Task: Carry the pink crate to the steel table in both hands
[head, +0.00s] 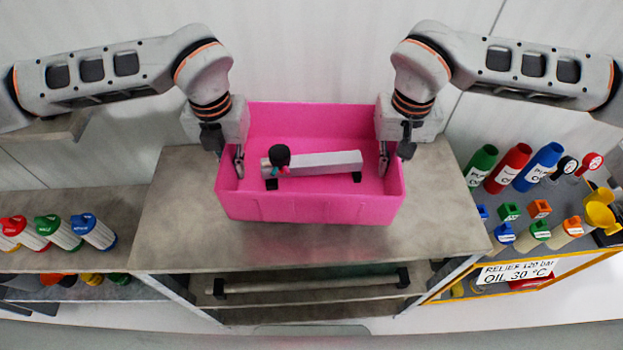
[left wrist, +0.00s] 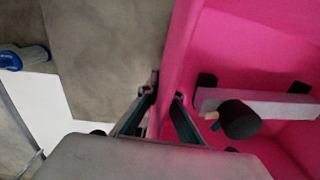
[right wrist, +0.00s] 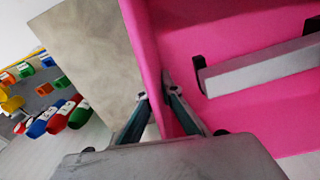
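The pink crate (head: 310,209) sits on the grey table top (head: 180,215) in the middle of the head view. My left gripper (head: 239,165) straddles its left wall. The left wrist view shows one finger outside and one inside the pink wall (left wrist: 180,50), both close against it. My right gripper (head: 383,160) straddles the right wall in the same way. The right wrist view shows its fingers on either side of that wall (right wrist: 143,40). Inside the crate lies a pale grey bar (head: 325,164) with a black round knob (head: 279,155) near its left end.
A lower shelf with a rail (head: 310,285) is under the table. At left, a shelf (head: 110,205) holds several colour-capped bottles. At right, a yellow-edged rack (head: 545,262) holds coloured bottles, fittings and a sign (head: 515,272). A pale wall stands close behind.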

